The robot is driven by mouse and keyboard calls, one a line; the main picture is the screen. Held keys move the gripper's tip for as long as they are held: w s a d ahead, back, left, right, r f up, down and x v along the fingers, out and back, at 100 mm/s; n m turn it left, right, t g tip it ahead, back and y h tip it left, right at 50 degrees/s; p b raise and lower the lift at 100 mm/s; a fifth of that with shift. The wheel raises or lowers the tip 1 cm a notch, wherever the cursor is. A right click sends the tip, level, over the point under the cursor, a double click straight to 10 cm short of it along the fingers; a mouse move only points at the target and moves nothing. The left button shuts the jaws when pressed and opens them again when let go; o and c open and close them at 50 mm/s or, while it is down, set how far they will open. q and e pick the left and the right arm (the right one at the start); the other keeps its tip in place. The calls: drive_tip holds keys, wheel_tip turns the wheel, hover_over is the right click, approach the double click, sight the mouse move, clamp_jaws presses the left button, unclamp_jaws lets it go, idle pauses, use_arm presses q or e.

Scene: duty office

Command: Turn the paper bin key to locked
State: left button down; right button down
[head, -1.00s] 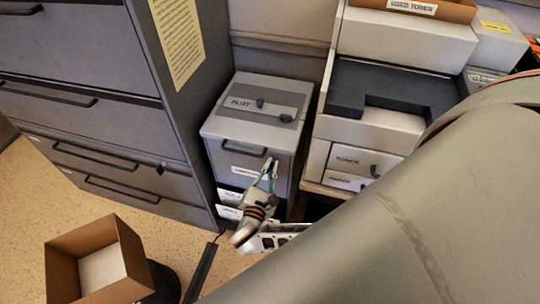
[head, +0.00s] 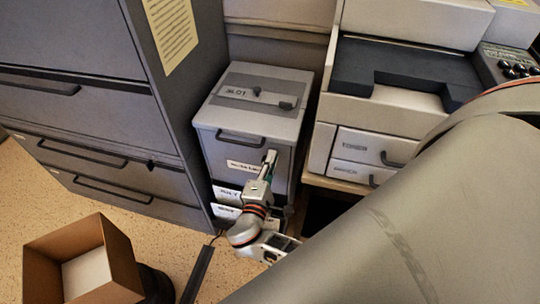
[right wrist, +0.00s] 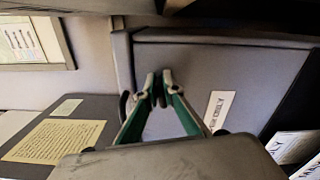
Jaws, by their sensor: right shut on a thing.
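The paper bin (head: 225,144) is a grey box with a slot and dark fittings on its lid, a dark handle and white labels on its front. My right gripper (head: 270,156) is at the upper right of that front. In the right wrist view its green-sided fingers (right wrist: 159,88) meet at the tips against the bin front (right wrist: 245,75). They are shut on the small key, which the fingertips hide, so its angle cannot be read. My left gripper is not in view.
A tall grey drawer cabinet (head: 85,110) stands left of the bin. A printer (head: 385,115) with toner drawers is at the right. An open cardboard box (head: 118,262) stands at lower left. My right arm covers the lower right.

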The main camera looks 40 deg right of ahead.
drive_tip(key=shift+s+f+m+b, duration=0.1)
drive_tip(key=shift+f+m+b, duration=0.25)
drive_tip(key=shift+m+b, duration=0.65)
drive_tip(key=shift+a+r+m, duration=0.1)
drive_tip(key=shift+m, duration=0.2)
drive_tip(key=c, duration=2.2)
unclamp_jaws()
drive_tip(key=shift+r, duration=0.1)
